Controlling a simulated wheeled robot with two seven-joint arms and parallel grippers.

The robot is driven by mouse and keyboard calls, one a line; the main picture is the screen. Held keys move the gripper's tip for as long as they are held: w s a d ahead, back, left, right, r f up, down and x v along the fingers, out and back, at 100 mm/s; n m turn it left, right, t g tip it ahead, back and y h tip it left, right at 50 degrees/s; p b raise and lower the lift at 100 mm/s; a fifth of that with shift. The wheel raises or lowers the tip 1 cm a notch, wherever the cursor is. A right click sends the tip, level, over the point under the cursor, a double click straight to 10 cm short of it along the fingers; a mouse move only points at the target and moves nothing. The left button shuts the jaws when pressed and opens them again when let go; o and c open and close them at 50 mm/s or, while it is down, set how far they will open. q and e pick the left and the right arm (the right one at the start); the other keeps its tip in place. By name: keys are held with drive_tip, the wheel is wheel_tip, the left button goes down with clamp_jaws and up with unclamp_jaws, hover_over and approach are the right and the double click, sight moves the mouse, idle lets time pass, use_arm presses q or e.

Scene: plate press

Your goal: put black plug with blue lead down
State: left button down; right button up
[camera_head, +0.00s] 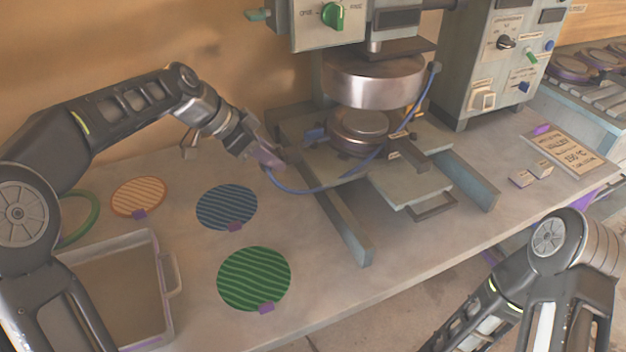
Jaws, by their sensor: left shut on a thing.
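My left gripper (268,158) is shut at the left side of the press, above the tabletop. The black plug is in its jaws and is mostly hidden by the fingers. The blue lead (310,191) leaves the gripper, sags in a curve in front of the press, then rises past the right of the round plates to the upper press. My right arm shows at the bottom right; its gripper is out of the picture.
The press has a round metal upper plate (372,80) above a lower one (358,130), with rails (345,225) reaching forward. Orange (139,193), blue (227,205) and green (254,275) ribbed discs lie left of it. A grey tray (165,262) sits at front left. A control box (490,62) stands right.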

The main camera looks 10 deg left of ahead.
use_arm(q)
wheel_tip(320, 180, down, 4)
drive_tip(key=shift+f, duration=0.1)
drive_tip(key=shift+f, duration=2.45)
